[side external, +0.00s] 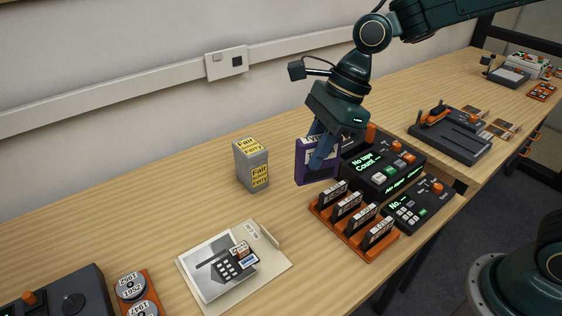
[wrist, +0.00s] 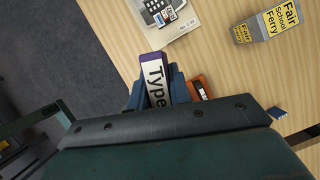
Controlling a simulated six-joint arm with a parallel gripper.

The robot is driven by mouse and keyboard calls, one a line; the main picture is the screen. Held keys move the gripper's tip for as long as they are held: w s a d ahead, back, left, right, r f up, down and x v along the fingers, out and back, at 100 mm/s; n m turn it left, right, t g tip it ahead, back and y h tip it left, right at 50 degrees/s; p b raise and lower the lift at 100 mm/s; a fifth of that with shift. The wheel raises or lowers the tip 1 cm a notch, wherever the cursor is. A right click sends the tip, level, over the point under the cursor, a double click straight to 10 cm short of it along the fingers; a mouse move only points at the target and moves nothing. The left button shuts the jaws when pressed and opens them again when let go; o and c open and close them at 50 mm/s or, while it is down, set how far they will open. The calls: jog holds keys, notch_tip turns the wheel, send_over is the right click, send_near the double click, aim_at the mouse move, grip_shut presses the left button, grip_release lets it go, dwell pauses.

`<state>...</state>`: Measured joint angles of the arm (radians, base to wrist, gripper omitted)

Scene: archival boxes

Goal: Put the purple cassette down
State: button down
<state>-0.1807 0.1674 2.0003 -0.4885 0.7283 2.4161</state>
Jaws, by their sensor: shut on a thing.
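The purple cassette (side external: 303,168) has a white label and is upright between the fingers of my gripper (side external: 321,150) in the side external view. My gripper is shut on it. In the wrist view the cassette (wrist: 155,85) shows its white label with "Type" on it, between the blue fingers of my gripper (wrist: 158,95). The cassette's lower edge appears close to the wooden table, just behind an orange rack; I cannot tell whether it touches the table.
The orange rack (side external: 350,246) holds several upright labelled cassettes. A grey box (side external: 250,166) with yellow labels stands to the left. Dark consoles (side external: 383,165) with green displays are to the right. A folder with a photo (side external: 220,265) lies in front. Table between box and folder is clear.

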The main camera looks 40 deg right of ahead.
jog(key=w+d+m, duration=0.2)
jog(key=w+d, duration=0.3)
jog(key=w, duration=0.4)
jog(key=w+d+m+t, duration=0.1)
jog(key=w+d, duration=0.5)
jog(key=w, duration=0.2)
jog(key=w+d+f+m+t+h, duration=0.1)
jog(key=w+d+m, duration=0.1)
jog(key=w+d, duration=0.4)
jog(key=w, duration=0.3)
jog(key=shift+w+d+m, duration=0.15)
jog(key=shift+w+m, duration=0.15)
jog(key=shift+f, duration=0.15)
notch_tip(320, 180, down, 20)
jog(key=shift+r, duration=0.1)
jog(key=c, duration=1.3)
grip_release()
